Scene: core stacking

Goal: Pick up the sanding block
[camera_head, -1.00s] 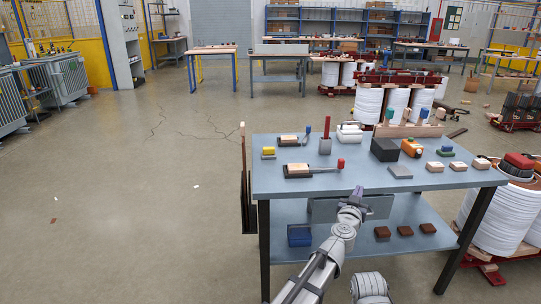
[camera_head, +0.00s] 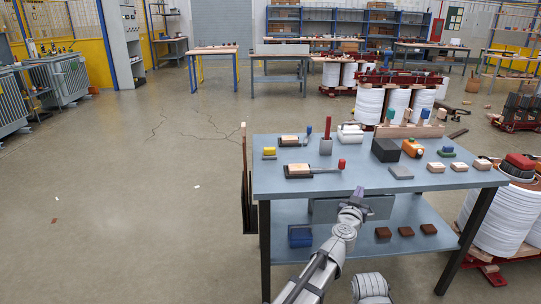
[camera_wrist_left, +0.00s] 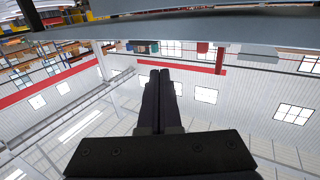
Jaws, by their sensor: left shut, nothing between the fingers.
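Several small blocks lie on the blue-grey workbench (camera_head: 350,182), and I cannot tell for certain which is the sanding block. Candidates are a grey flat block (camera_head: 400,172), wood-topped blocks (camera_head: 435,167) at the right front, a green-based block with a blue top (camera_head: 446,152) and a yellow-topped block (camera_head: 269,153) at the left. My left gripper (camera_head: 358,191) is shut and empty at the bench's front edge, apart from all blocks. Its closed fingers (camera_wrist_left: 160,80) point up below the bench edge in the wrist view. My right gripper is not in view.
The bench's front edge (camera_wrist_left: 200,24) crosses the top of the wrist view. Handled tools (camera_head: 315,170), a dark box (camera_head: 384,150) and an orange tool (camera_head: 412,147) stand on top. The lower shelf holds brown blocks (camera_head: 405,231) and a blue box (camera_head: 300,236).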

